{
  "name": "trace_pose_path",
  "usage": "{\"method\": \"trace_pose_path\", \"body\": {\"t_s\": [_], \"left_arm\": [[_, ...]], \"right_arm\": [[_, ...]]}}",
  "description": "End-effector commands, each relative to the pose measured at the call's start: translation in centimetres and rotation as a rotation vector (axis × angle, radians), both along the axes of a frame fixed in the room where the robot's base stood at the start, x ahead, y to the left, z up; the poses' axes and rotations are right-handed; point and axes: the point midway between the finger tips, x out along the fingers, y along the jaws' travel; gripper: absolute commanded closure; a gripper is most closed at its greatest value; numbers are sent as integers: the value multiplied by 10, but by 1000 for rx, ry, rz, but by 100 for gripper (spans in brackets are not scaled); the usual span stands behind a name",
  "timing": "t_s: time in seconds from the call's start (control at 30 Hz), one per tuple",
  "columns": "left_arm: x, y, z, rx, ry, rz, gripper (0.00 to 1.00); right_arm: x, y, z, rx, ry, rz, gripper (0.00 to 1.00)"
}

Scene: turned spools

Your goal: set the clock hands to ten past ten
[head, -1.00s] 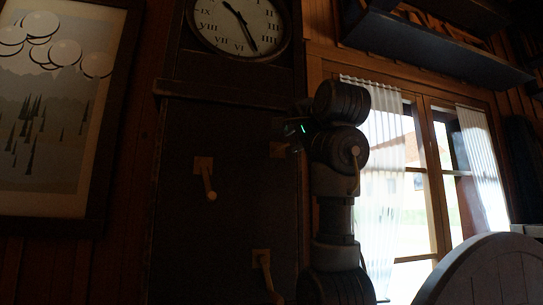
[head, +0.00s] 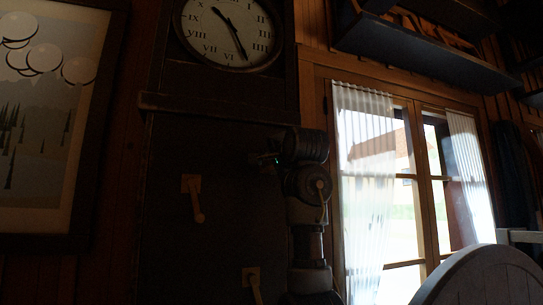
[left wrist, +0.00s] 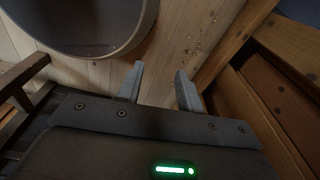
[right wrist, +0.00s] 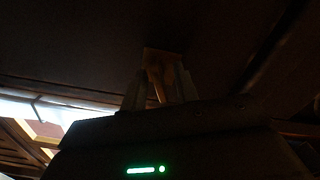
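The tall dark clock case (head: 165,240) carries a white dial (head: 205,28) with Roman numerals. The short hand (head: 222,17) points up-left, near X to XI. The long hand (head: 239,42) points down-right, near V. A wooden crank (head: 196,200) is on the case front at left, and a second crank (head: 254,285) is lower down. My right gripper (head: 273,160) is at the case's right side. In the right wrist view its open fingers (right wrist: 158,88) stand either side of a wooden crank (right wrist: 157,65), with gaps visible. My left gripper (left wrist: 160,78) is open and empty.
A framed picture (head: 40,150) hangs left of the case. A curtained window (head: 405,180) is at right, with a shelf (head: 420,55) above. A pale rounded chair-like back (head: 485,280) stands front right.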

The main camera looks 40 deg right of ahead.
Motion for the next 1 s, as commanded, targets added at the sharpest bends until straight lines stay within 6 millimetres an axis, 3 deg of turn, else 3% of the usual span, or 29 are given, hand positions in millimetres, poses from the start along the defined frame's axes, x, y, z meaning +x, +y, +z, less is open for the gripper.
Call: {"method": "trace_pose_path", "body": {"t_s": [0.37,0.6,1.0], "left_arm": [[-18,1,2,3,26,0,64],[-16,1,2,2,23,0,64],[-14,1,-1,1,20,0,64]], "right_arm": [[5,-2,-1,1,0,0,70],[5,-2,-1,1,0,0,100],[5,-2,-2,-42,16,0,100]]}}
